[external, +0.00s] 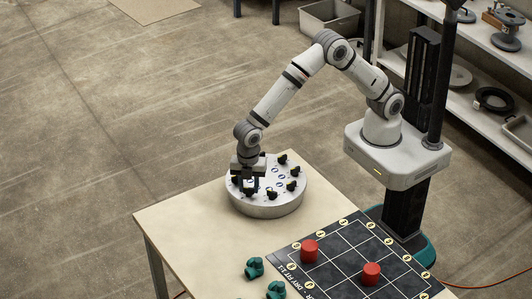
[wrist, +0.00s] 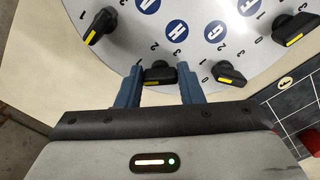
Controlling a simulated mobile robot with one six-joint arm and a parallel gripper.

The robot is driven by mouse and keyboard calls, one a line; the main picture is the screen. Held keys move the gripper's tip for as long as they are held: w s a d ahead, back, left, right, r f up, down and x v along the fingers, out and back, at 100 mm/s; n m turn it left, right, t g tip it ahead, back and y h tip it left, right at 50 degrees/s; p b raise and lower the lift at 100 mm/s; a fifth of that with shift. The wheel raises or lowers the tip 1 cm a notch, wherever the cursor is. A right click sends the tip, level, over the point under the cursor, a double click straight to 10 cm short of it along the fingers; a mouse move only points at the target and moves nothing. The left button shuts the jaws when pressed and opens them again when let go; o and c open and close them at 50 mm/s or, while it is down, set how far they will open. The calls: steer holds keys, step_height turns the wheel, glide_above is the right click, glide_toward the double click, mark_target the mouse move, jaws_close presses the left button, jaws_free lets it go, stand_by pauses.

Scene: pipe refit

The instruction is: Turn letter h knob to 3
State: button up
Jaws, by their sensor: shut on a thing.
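The round white knob panel (external: 268,208) stands on the table, with black knobs around its top. In the wrist view the blue letter H disc (wrist: 178,32) lies just above the knob between my fingers, so this is the letter h knob (wrist: 180,75). My gripper (wrist: 160,92) is shut on this knob, one blue-grey finger on each side. The knob's yellow mark shows at its left part, roughly toward the left of the view. Small digits are printed near it, partly hidden by the fingers. In the external view my gripper (external: 249,187) is down at the panel's front left.
A dark grid mat (external: 345,262) with red cylinders (external: 310,250) lies to the right. Green parts (external: 255,268) lie on the table's front.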

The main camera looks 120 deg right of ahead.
steer(key=m+b, duration=0.1)
steer(key=m, duration=0.2)
steer(key=shift+m, duration=0.4)
steer(key=m, duration=0.3)
steer(key=shift+a+m+b, duration=0.1)
steer(key=shift+m+b, duration=0.2)
steer(key=shift+b, duration=0.1)
steer(key=m+b, duration=0.1)
steer(key=m, duration=0.5)
steer(key=shift+a, duration=0.15)
steer(key=m, duration=0.7)
steer(key=shift+w+a+m+b, duration=0.1)
steer(key=shift+m+b, duration=0.2)
steer(key=m, duration=0.6)
steer(key=shift+w+r+m, duration=0.1)
steer(key=shift+w+m, duration=0.05)
steer(key=shift+m, duration=0.15)
steer(key=o, duration=1)
steer(key=shift+c, duration=0.2)
